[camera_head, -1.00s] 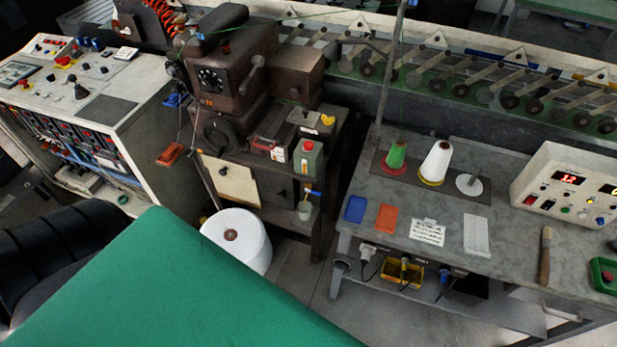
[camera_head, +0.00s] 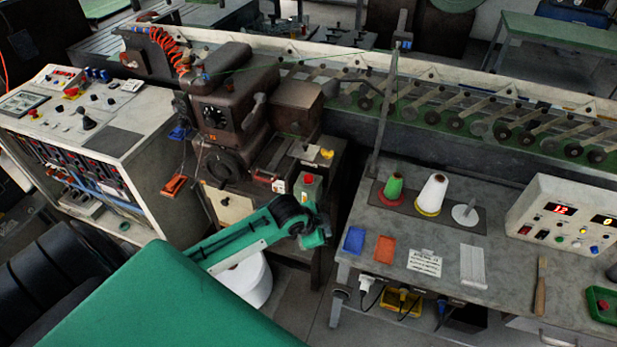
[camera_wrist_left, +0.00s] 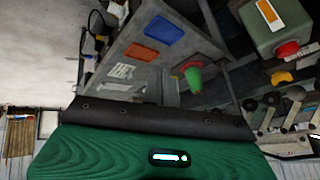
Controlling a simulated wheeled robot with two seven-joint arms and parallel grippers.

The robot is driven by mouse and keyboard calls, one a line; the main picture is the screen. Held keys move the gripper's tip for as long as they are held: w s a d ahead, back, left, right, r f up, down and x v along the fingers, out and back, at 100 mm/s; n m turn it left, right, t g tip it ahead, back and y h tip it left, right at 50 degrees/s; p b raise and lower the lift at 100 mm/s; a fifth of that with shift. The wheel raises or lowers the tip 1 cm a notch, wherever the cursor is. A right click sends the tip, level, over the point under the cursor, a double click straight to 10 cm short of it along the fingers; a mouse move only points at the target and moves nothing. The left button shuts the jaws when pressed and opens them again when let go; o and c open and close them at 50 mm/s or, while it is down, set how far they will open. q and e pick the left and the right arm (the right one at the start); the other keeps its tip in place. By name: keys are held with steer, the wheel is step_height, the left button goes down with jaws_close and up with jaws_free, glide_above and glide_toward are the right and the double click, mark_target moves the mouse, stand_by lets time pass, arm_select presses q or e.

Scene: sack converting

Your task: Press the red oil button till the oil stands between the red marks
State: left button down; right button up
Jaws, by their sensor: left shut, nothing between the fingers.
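The red oil button (camera_head: 308,179) sits on top of a small green oil box (camera_head: 306,192) at the front of the brown sewing machine stand. In the left wrist view the red button (camera_wrist_left: 287,49) and the grey-green box (camera_wrist_left: 277,25), with an orange and white label, show at the upper right. My left gripper (camera_head: 321,234) is shut and empty, just below and in front of the box, apart from the button. Its fingertips are hard to make out. The oil level and the red marks cannot be made out. My right gripper is in neither view.
The brown machine (camera_head: 235,95) stands behind the oil box. A grey table (camera_head: 390,222) with thread cones, trays and a white control box (camera_head: 565,220) is to the right. A white roll (camera_head: 250,280) stands under my left arm. A control desk (camera_head: 75,110) is at the left.

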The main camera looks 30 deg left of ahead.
arm_select(q)
steer(key=w+a+r+m+t, duration=0.1)
steer(key=w+a+r, duration=0.3)
steer(key=w+a, duration=0.5)
step_height(320, 180, up, 5)
steer(key=t, duration=0.2)
glide_above(306, 179)
steer(key=shift+m+y, duration=0.3)
steer(key=shift+y, duration=0.1)
step_height(306, 179, down, 6)
steer(key=b, duration=0.6)
steer(key=shift+f, duration=0.25)
steer(key=shift+f+b, duration=0.4)
steer(key=shift+f, duration=0.7)
steer(key=shift+f, duration=0.1)
steer(key=shift+f, duration=0.3)
